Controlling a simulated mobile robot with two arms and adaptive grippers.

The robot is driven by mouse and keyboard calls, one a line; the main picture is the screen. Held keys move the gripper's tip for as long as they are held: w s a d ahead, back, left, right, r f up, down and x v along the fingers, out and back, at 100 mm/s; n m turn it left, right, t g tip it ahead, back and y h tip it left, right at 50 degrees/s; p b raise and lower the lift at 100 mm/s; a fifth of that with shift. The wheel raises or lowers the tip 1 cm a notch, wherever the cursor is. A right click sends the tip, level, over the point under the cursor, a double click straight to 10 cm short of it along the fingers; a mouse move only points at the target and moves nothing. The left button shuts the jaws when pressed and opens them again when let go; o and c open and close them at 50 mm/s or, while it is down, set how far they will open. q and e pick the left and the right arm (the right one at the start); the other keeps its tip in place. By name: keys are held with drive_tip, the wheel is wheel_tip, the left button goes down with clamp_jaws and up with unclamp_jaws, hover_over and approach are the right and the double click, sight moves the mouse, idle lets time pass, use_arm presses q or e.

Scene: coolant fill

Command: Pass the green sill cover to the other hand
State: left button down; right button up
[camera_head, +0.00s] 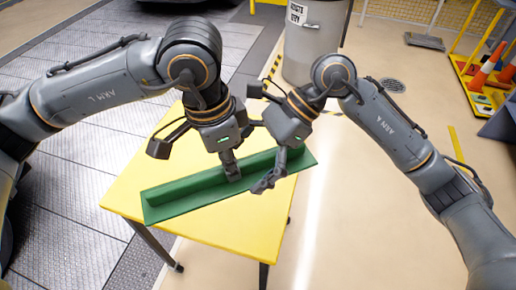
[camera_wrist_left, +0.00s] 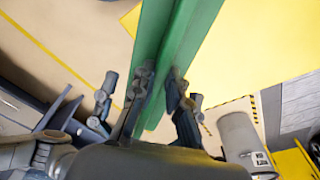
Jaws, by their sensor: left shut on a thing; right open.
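The green sill cover (camera_head: 185,195) is a long, L-shaped strip lying slantwise over the yellow table (camera_head: 125,190). My left gripper (camera_head: 231,168) is shut on it right of its middle. In the left wrist view the cover (camera_wrist_left: 178,35) runs up between the two fingers of my left gripper (camera_wrist_left: 160,90). My right gripper (camera_head: 274,172) is open near the cover's right end, one finger in front of the strip and one over it. I cannot tell whether it touches the cover, or how far the cover is above the table.
A grey waste bin (camera_head: 314,45) stands behind the table. The floor right of the table is clear. Both of my wrists are close together over the table.

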drive_tip(key=shift+a+f, duration=0.15)
drive_tip(key=shift+c, duration=0.2)
drive_tip(key=c, duration=1.3)
use_arm(q)
drive_tip(key=c, duration=1.3)
unclamp_jaws()
drive_tip(key=shift+o, duration=0.2)
